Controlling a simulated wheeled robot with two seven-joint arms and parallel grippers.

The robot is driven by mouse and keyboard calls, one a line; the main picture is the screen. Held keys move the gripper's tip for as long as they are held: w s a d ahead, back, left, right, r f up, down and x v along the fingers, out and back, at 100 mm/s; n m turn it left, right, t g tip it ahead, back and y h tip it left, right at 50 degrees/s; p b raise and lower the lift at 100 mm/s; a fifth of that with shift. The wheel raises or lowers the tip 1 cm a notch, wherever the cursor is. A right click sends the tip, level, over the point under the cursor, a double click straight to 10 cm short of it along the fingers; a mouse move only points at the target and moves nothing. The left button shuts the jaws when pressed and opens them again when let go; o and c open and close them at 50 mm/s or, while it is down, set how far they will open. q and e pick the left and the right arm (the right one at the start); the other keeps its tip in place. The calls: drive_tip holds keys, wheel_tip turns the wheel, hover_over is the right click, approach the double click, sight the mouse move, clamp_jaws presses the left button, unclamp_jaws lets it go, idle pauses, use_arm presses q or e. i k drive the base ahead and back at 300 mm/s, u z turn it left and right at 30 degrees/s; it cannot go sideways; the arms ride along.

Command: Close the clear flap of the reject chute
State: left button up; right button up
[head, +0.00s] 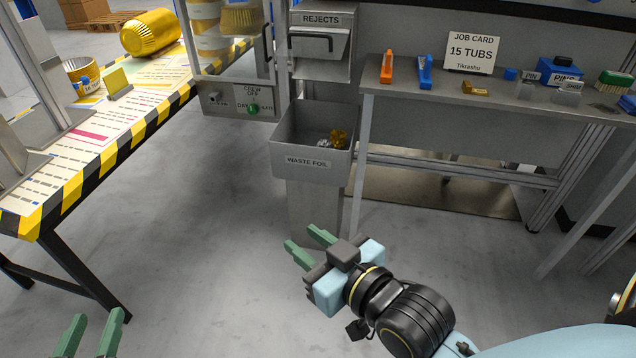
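The reject chute (320,68) is a grey metal box marked REJECTS at the top centre, above the waste foil bin. A dark bar handle (318,38) crosses its front below the label. The clear flap is hard to make out against the grey, and I cannot tell how far it stands open. My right gripper (310,244) is low in the middle, in front of and below the chute, with its green fingers apart and empty. My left gripper (90,333) shows only its green fingertips at the bottom left edge, apart, with nothing seen between them. Both are well away from the chute.
The waste foil bin (312,162), holding crumpled foil, stands under the chute. A grey side table (430,92) with a job card and small tools is at right. A striped-edge table (130,120) with a gold tub is at left. The floor between is clear.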

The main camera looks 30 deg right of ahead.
sight(335, 30)
drive_tip(key=u, duration=0.2)
drive_tip(key=i, duration=1.05)
drive_tip(key=z, duration=0.5)
